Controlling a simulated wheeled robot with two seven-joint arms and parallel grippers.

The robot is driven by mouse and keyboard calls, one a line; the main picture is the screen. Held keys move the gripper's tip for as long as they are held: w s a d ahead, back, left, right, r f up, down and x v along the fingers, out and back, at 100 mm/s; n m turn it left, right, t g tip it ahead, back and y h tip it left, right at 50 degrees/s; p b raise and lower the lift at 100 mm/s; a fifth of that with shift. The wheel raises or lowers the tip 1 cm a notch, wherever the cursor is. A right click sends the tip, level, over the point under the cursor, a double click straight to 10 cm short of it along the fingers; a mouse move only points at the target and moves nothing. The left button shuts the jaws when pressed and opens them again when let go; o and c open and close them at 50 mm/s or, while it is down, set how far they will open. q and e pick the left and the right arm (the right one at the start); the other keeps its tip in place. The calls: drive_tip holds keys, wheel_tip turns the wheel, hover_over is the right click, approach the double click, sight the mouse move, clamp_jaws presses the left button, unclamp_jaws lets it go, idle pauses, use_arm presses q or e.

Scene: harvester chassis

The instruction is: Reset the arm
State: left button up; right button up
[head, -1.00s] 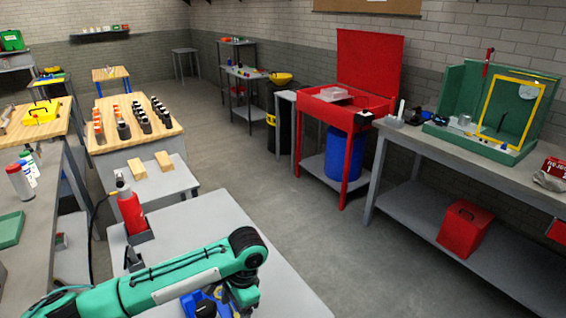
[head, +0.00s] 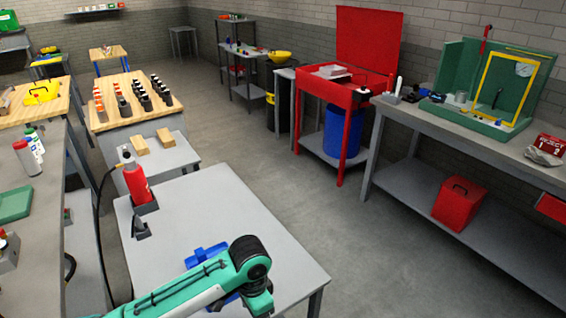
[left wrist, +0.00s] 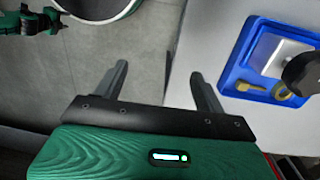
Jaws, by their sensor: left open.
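My left arm, green with black joints, comes in from the bottom left of the head view and reaches over the grey table (head: 285,240). Its gripper fingers cannot be made out there. In the left wrist view my left gripper (left wrist: 158,82) is open, with two dark fingers spread apart and nothing between them. The fingers point over the grey floor beside the table edge. A blue tray (left wrist: 234,84) lies on the table to their right, apart from them. It holds a grey plate (left wrist: 272,50) and brass parts (left wrist: 270,89). My right gripper is not in view.
A red bottle (head: 136,183) stands in a dark holder at the table's left edge. A grey bench (head: 40,230) runs along the left. A red cabinet (head: 348,92) and another bench (head: 480,145) stand at the right. The floor between them is clear.

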use_arm(q)
drive_tip(key=s+d+f+n+t+h, duration=0.2)
drive_tip(key=s+n+h, duration=0.15)
drive_tip(key=s, duration=0.35)
drive_tip(key=s+a+n+t+y, duration=0.1)
drive_tip(key=s+a+n+y, duration=0.15)
drive_tip(key=s+a, duration=0.5)
drive_tip(key=s+a+n+t+y, duration=0.1)
drive_tip(key=s+a+n+t, duration=0.3)
drive_tip(key=a, duration=0.7)
wheel_tip(320, 180, down, 31)
drive_tip(key=g, duration=0.4)
drive_tip(key=s+a+f+m+g, duration=0.1)
drive_tip(key=s+a+f, duration=0.2)
drive_tip(key=s+f, duration=1.7)
drive_tip(key=shift+f, duration=0.25)
